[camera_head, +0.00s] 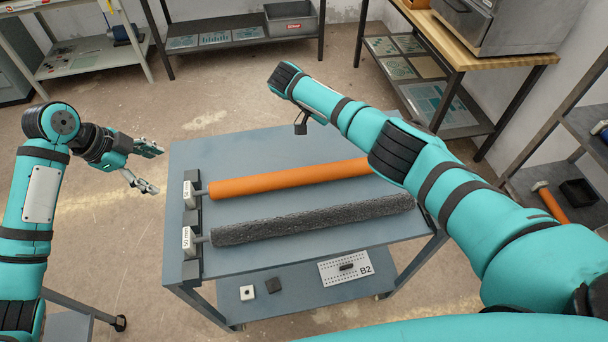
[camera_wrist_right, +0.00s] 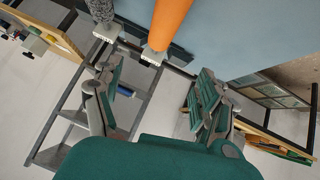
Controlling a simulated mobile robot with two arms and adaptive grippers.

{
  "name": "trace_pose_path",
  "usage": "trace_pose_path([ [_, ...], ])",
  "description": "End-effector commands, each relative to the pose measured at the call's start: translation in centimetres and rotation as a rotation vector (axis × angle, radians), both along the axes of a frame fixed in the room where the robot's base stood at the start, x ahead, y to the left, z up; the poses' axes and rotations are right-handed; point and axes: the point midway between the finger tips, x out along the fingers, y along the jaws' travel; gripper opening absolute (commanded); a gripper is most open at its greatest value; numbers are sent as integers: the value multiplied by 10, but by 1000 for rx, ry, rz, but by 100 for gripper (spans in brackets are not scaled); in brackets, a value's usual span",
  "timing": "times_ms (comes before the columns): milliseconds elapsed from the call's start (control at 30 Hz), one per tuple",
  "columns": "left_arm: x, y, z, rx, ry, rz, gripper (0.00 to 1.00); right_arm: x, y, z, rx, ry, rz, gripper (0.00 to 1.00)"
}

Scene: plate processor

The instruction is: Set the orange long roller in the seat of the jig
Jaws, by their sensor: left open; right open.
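The orange long roller (camera_head: 275,181) lies across the blue-grey table (camera_head: 330,242), its grey end stub at a dark stand (camera_head: 193,217) on the table's left edge. My right arm hides its right end. I cannot tell whether this stand is the jig. My left gripper (camera_head: 149,168) is open and empty, left of the table and apart from the roller. My right gripper is hidden in the head view. In the right wrist view it (camera_wrist_right: 160,75) is open and empty, with an end of the orange roller (camera_wrist_right: 170,22) beyond its fingers.
A rough dark grey roller (camera_head: 310,218) lies in front of the orange one. White labels stand at the stand, one (camera_head: 188,240) reading 50 mm. A B2 plate (camera_head: 345,267) and two small blocks (camera_head: 260,289) lie on the lower shelf. Shelves and a workbench (camera_head: 520,58) stand behind.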

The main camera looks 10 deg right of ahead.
Motion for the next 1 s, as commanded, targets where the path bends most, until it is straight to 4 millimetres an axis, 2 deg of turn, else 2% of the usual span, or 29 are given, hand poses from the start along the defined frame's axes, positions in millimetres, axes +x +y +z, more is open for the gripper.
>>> trace_pose_path([
  [167,2,-9,-18,-3,4,0,75,-3,-16,-14,-2,2,-5,74],
  [800,24,-58,-129,-3,4,1,75,-22,-103,-98,-4,4,-4,74],
  [1000,29,-66,-150,-2,3,1,75,-24,-119,-114,-2,1,-4,74],
])
